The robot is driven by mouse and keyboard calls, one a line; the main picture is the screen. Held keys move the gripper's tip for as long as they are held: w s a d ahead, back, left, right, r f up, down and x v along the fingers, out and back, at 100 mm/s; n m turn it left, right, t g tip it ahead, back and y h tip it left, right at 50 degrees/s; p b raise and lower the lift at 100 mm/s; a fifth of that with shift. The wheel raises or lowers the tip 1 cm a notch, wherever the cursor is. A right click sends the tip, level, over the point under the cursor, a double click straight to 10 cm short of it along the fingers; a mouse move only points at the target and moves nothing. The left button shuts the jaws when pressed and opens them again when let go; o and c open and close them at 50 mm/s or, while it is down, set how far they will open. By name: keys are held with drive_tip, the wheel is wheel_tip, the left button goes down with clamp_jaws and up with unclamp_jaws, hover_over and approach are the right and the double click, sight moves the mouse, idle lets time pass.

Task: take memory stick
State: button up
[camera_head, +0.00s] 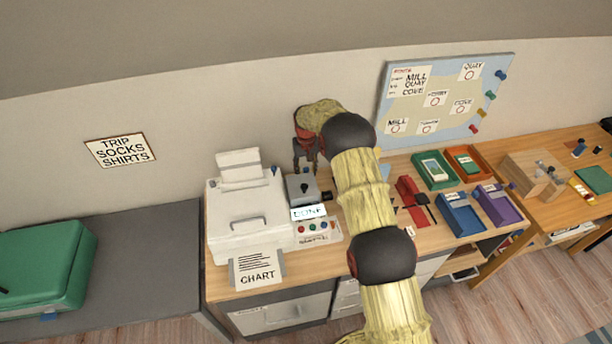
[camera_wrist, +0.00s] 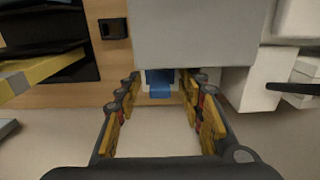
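In the wrist view a small blue piece (camera_wrist: 159,84), which looks like the memory stick, sticks out from a pale slot at the edge of a grey box (camera_wrist: 195,35). My gripper (camera_wrist: 160,88) is open, with its yellow-padded fingers on either side of the blue piece and a gap to each. In the head view my gripper (camera_head: 306,158) points down by the wall, behind the grey box (camera_head: 302,188) of the small console. I cannot make out the stick there.
A white printer (camera_head: 247,218) stands close left of the console. The console has a lit display (camera_head: 309,212) and coloured buttons. Red, green, blue and purple trays, including a blue one (camera_head: 460,214), fill the desk's right. The wall is close behind my gripper.

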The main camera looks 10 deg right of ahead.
drive_tip(key=shift+c, duration=0.6)
clamp_jaws()
drive_tip(key=shift+r, duration=0.1)
